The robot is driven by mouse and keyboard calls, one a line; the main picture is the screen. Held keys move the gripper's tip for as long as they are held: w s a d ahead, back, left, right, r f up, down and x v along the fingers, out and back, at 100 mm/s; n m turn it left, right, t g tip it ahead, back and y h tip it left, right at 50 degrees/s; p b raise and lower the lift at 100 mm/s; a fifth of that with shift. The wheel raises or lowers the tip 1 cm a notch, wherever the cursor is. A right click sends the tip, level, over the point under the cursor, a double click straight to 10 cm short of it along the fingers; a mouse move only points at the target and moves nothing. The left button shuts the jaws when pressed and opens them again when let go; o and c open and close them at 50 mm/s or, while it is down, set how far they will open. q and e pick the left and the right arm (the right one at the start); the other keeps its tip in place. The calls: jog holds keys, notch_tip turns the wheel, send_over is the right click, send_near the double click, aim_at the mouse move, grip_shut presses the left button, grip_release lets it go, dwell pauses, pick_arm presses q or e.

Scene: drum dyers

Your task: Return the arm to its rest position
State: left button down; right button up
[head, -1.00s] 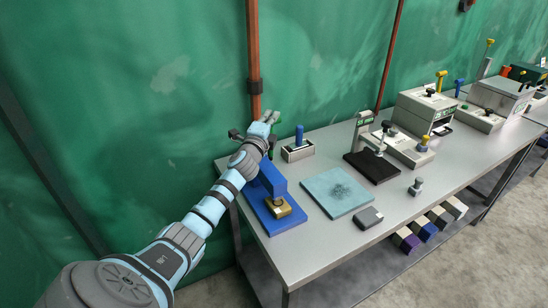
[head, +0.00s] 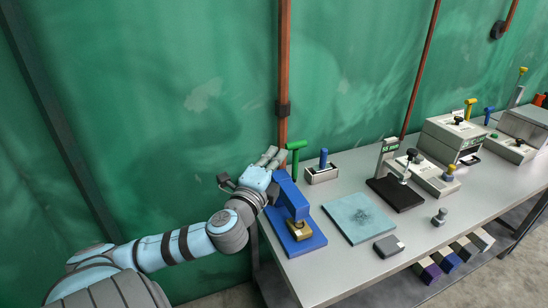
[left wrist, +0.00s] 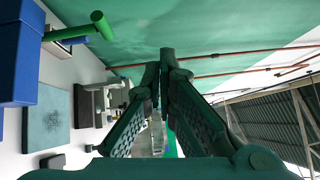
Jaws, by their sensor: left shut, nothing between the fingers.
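My left arm reaches in from the lower left of the head view. The blue press also shows at the left edge of that view (left wrist: 22,52). My right gripper is not in view.
A blue-handled block (head: 322,170), a teal mat (head: 360,217), a black pad (head: 396,193) and a grey block (head: 389,246) lie on the table. A red-brown pipe (head: 285,60) runs up the green wall behind my gripper. The floor left of the table is clear.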

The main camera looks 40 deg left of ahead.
pick_arm(q)
jog(key=shift+s+d+r, duration=0.15)
jog(key=shift+s, duration=0.25)
jog(key=shift+w, duration=0.1)
